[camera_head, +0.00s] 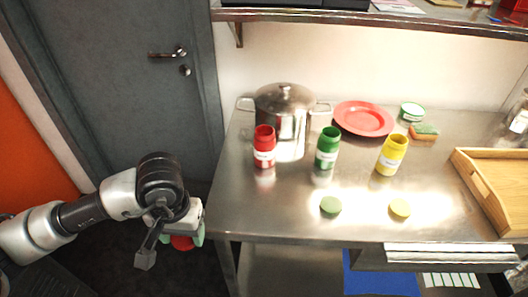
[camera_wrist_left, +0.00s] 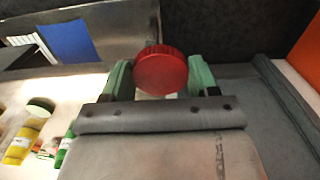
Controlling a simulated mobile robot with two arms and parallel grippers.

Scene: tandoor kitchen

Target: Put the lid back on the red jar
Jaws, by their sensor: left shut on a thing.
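The red jar (camera_head: 264,146) stands upright and open on the steel table, left of the green jar, with a white label on its front. My left gripper (camera_head: 184,238) is off the table's left edge, low and to the front left of the red jar. It is shut on the red lid (camera_wrist_left: 160,72), which sits between the two green fingers in the left wrist view. In the head view the red lid (camera_head: 182,243) shows only in part below the gripper. My right gripper is not in view.
On the steel table (camera_head: 260,212) stand an open green jar (camera_head: 327,148) and an open yellow jar (camera_head: 391,155). A green lid (camera_head: 330,205) and a yellow lid (camera_head: 399,207) lie in front. A steel pot (camera_head: 284,108) is behind the red jar; a wooden tray (camera_head: 487,180) is at right.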

